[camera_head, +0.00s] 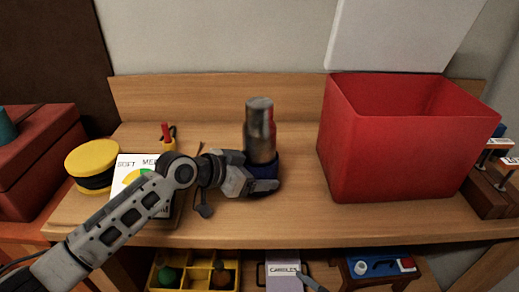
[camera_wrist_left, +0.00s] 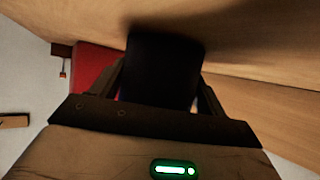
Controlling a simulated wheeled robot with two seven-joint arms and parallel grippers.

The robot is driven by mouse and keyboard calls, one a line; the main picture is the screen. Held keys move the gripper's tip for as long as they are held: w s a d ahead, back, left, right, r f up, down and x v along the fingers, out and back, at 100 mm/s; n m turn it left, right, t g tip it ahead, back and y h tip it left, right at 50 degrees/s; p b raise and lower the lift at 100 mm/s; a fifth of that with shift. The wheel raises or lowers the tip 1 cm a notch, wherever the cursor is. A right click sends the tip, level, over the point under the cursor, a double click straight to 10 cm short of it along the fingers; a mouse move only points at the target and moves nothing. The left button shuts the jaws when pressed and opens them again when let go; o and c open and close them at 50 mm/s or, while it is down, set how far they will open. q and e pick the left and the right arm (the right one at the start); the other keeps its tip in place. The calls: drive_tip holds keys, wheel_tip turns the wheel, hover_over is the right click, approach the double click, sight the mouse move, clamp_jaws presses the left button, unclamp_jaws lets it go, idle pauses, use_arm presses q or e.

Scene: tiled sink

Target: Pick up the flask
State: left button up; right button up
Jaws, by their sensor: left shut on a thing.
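The flask (camera_head: 260,132) is a grey metal cylinder with a narrower top and a dark blue lower part. It stands upright over the wooden bench in the head view. My left gripper (camera_head: 262,181) is shut on its lower part, coming in from the left. In the left wrist view the flask's dark body (camera_wrist_left: 162,68) fills the space between the two fingers. I cannot tell whether its base touches the bench. My right gripper is not in view.
A large red bin (camera_head: 370,150) stands to the right on the bench (camera_head: 290,222). A yellow round container (camera_head: 92,160) and a white card (camera_head: 130,172) lie left. A red box (camera_head: 40,160) is at the far left. The bench front is clear.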

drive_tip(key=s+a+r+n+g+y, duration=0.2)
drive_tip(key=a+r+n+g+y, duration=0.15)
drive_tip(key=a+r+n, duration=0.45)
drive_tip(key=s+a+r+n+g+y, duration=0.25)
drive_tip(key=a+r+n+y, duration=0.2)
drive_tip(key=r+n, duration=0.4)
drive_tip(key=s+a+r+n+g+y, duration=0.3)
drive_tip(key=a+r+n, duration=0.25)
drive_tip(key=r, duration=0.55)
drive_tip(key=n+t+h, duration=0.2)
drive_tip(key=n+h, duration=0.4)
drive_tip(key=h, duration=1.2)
approach(260, 102)
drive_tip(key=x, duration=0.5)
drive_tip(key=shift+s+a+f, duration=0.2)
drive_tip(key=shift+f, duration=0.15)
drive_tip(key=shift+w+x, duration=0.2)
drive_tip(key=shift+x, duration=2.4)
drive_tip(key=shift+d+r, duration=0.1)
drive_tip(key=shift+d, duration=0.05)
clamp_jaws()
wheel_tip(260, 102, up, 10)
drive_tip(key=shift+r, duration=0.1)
